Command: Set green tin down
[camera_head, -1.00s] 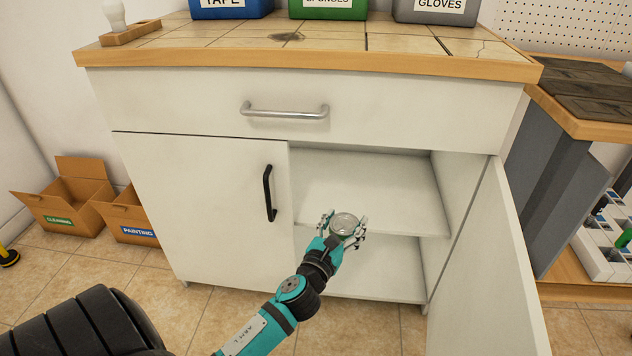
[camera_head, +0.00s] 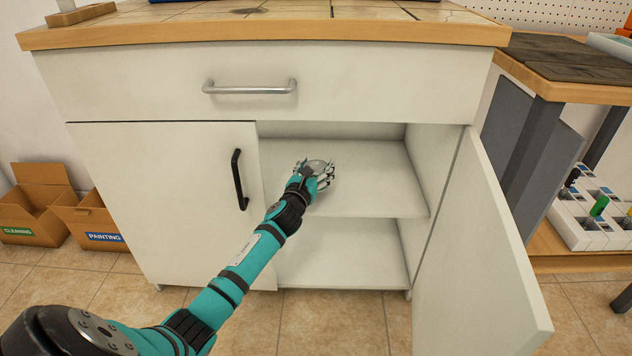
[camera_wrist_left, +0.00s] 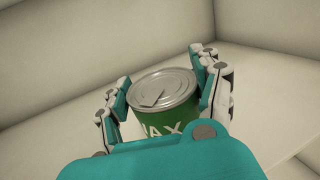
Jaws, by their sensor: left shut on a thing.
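The green tin (camera_wrist_left: 165,103) has a silver lid and white lettering ending in "AX". In the left wrist view it is upright between the two fingers of my left gripper (camera_wrist_left: 165,100), which is shut on it. In the head view the left gripper (camera_head: 318,172) is inside the open right side of the white cabinet, at the upper shelf (camera_head: 375,185). The tin's lid (camera_head: 316,165) shows between the fingers; its body is mostly hidden by the gripper. I cannot tell whether the tin's base touches the shelf. My right gripper is not in view.
The open cabinet door (camera_head: 475,240) stands at the right of the opening. The closed left door (camera_head: 170,200) has a black handle. The upper shelf is bare to the right of the gripper, and the lower shelf (camera_head: 340,255) looks empty. Cardboard boxes (camera_head: 90,220) sit at left.

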